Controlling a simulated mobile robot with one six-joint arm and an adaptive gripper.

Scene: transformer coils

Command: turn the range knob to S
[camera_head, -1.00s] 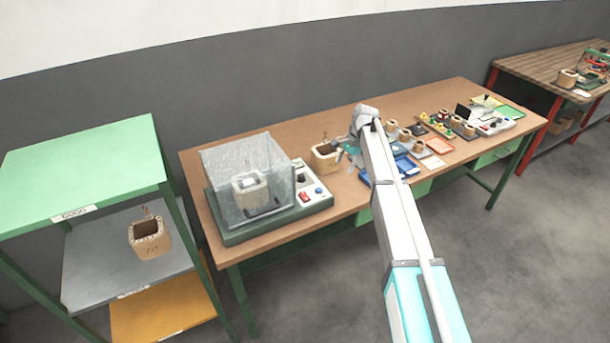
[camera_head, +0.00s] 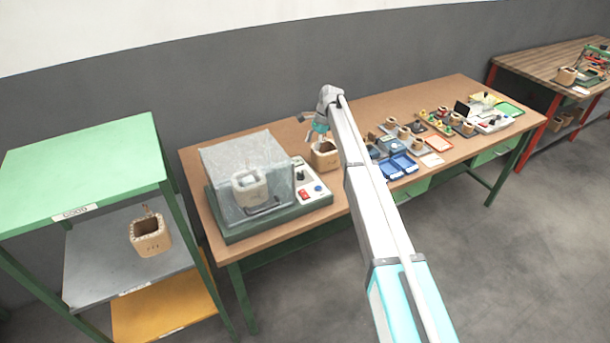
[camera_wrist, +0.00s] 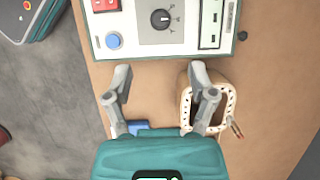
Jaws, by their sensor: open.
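The range knob (camera_wrist: 160,19) is a round black knob with marks around it on the white control panel (camera_wrist: 188,40), near the top of the wrist view. Its letters are too small to read. In the head view the panel (camera_head: 313,194) is on the right side of the green tester with the clear cover, and the knob (camera_head: 300,175) shows as a small dark spot. My gripper (camera_wrist: 159,80) is open and empty, its fingers apart below the panel's edge in the picture. In the head view my gripper (camera_head: 318,133) is above the table, behind and right of the panel.
A wooden coil (camera_head: 324,156) stands right of the tester, under my gripper; in the wrist view the coil (camera_wrist: 187,103) is partly behind the right finger. Blue trays (camera_head: 398,166) lie further right.

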